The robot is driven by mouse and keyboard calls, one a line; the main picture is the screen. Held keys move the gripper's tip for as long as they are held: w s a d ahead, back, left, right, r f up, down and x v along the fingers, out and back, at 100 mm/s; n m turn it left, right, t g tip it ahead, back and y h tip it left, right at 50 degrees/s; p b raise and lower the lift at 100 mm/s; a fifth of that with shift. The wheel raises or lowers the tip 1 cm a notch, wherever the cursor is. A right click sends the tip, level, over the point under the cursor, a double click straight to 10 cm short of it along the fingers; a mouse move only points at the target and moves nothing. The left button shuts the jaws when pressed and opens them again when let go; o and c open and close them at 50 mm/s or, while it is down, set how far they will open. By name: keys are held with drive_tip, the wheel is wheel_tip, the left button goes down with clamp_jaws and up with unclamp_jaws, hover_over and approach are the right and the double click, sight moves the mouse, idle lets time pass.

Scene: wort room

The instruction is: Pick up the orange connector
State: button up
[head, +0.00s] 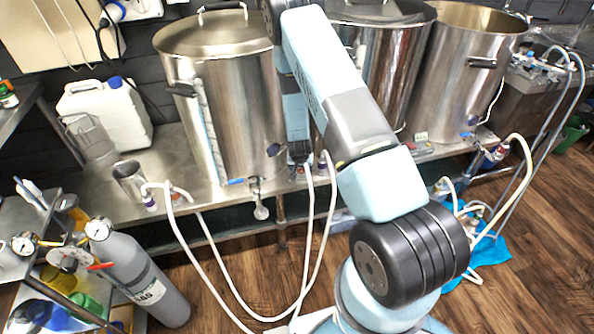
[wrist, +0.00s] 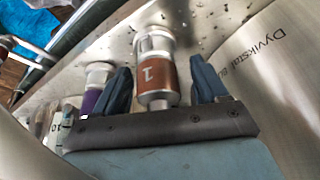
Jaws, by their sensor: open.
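The orange connector (wrist: 157,74) is in the wrist view, a clear and metal fitting with an orange-brown band marked "1". It stands between the two blue fingers of my gripper (wrist: 161,66). The fingers are apart, with a gap visible on each side of the connector. A purple-banded connector (wrist: 94,88) is just left of the left finger, partly hidden by it. In the head view my gripper (head: 300,152) is low in front of the kettles, small and partly screened by my arm. I cannot make out the orange connector clearly there.
Steel kettles (head: 225,110) stand on a metal bench (head: 205,195). White hoses (head: 205,255) hang from its front edge. A grey gas cylinder (head: 145,275) is at lower left, and a white jug (head: 108,115) at the back left. A blue mat (head: 490,255) lies on the floor at right.

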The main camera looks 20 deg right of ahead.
drive_tip(key=shift+c, duration=0.3)
drive_tip(key=c, duration=1.1)
drive_tip(key=shift+r, duration=0.1)
drive_tip(key=shift+c, duration=0.2)
drive_tip(key=shift+r, duration=0.25)
wheel_tip(320, 180, up, 2)
drive_tip(key=shift+r, duration=0.1)
drive_tip(key=s+d+r, duration=0.6)
drive_tip(key=s+r, duration=0.4)
drive_tip(key=s, duration=0.2)
drive_tip(key=shift+s+d, duration=0.2)
drive_tip(key=shift+d, duration=0.1)
drive_tip(key=shift+r, duration=0.15)
drive_tip(key=shift+r, duration=2.15)
